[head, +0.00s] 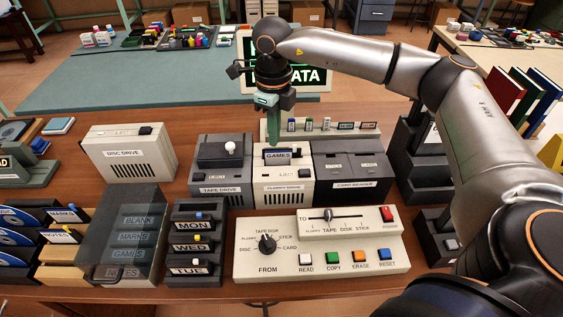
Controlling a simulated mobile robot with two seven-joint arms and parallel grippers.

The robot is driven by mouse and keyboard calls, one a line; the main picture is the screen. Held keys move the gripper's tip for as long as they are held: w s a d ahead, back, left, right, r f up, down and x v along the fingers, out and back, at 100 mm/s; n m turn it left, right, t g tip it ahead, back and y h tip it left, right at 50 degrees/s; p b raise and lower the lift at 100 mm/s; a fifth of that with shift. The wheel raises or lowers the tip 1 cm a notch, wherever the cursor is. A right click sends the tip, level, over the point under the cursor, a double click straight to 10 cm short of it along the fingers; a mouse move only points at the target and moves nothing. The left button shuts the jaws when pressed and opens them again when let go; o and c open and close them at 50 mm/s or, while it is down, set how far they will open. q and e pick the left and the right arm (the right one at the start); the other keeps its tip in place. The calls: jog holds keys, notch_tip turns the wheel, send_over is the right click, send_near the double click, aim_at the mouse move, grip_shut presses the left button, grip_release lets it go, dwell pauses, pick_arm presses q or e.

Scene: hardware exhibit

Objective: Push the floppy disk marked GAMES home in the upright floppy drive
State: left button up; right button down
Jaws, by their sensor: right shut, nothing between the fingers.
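The upright floppy drive (283,189) is a cream box in the middle of the table, labelled FLOPPY DRIVE, with an eject key. The floppy disk marked GAMES (278,154) stands in the slot on its top, with its label still showing above the slot. My right gripper (276,138) is shut and empty. It points down at the back of the GAMES disk, close above or behind it; I cannot tell whether it touches. My left gripper is not in view.
The tape drive (220,188) stands left of the floppy drive and the card reader (354,184) right of it. A control panel (318,259) with a dial, slider and coloured buttons lies in front. A row of small sticks (328,126) stands behind.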

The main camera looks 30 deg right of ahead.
aim_at(275, 149)
jog(key=shift+f, duration=0.15)
jog(key=shift+f+b, duration=0.35)
jog(key=shift+f, duration=0.1)
jog(key=shift+f+b, duration=0.7)
jog(key=shift+f, duration=0.35)
dwell(1.1)
jog(key=shift+r, duration=0.1)
notch_tip(275, 149, up, 7)
jog(key=p, duration=0.5)
dwell(0.4)
dwell(0.5)
